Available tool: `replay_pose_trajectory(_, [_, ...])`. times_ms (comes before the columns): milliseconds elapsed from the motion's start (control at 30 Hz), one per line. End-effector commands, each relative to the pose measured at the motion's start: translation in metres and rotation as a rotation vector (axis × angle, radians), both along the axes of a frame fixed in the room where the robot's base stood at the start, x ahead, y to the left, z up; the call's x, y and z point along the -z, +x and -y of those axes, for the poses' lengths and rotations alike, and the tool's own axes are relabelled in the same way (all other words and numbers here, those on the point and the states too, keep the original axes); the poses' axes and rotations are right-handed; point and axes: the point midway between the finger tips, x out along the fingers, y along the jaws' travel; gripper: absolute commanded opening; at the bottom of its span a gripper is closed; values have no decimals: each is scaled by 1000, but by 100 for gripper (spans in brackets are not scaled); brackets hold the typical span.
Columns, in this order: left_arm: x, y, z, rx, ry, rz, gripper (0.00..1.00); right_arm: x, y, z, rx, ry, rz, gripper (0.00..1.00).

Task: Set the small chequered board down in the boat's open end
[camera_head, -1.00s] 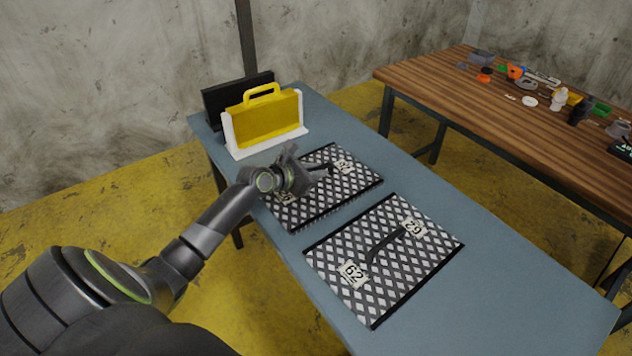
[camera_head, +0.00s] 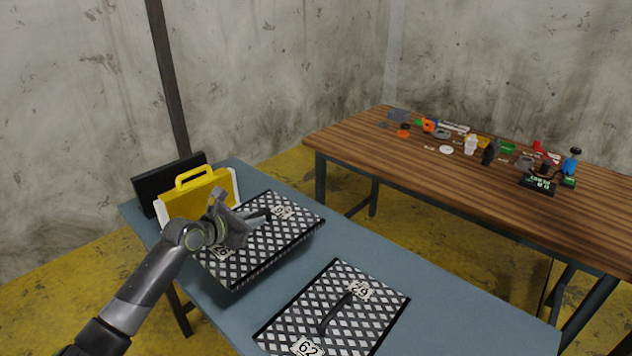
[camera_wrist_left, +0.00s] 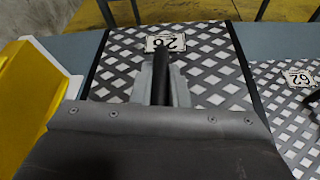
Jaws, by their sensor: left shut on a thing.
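A black-and-white chequered board (camera_head: 285,238) with a black bar handle and number plates is at the left end of the blue-grey table. My left gripper (camera_head: 260,217) is shut on its handle from above. A dark band under the board's near edge suggests it is raised slightly off the table. In the left wrist view the fingers (camera_wrist_left: 163,85) clasp the handle, and the board (camera_wrist_left: 212,62) spreads below them. A second chequered board (camera_head: 310,312) lies flat nearer the camera; part of it shows in the left wrist view (camera_wrist_left: 285,108). No boat is in view. My right gripper is not in view.
A yellow case (camera_head: 188,197) in a white holder and a black panel (camera_head: 150,183) stand close behind the held board. The blue-grey table (camera_head: 440,318) is bare to the right. A wooden table (camera_head: 345,140) with small parts stands behind, across a gap.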

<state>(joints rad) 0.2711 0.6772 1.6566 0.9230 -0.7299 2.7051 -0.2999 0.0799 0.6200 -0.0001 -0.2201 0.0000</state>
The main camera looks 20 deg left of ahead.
Motion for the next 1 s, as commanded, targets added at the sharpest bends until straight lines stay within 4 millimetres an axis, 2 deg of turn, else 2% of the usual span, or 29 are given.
replay_pose_trajectory(167, [-5,-3,5,14,-2,4,0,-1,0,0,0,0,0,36])
replay_pose_trajectory(333, [-7,-28,33,103,-1,-2,0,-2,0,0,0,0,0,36])
replay_pose_trajectory(467, [-10,-66,70,226,-2,-9,0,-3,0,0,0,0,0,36])
replay_pose_trajectory(700, [-22,-148,135,472,-2,-9,0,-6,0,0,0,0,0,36])
replay_pose_trajectory(900, [-32,-198,168,613,-2,0,0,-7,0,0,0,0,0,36])
replay_pose_trajectory(1000, [-35,-211,175,650,-1,4,0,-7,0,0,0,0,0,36])
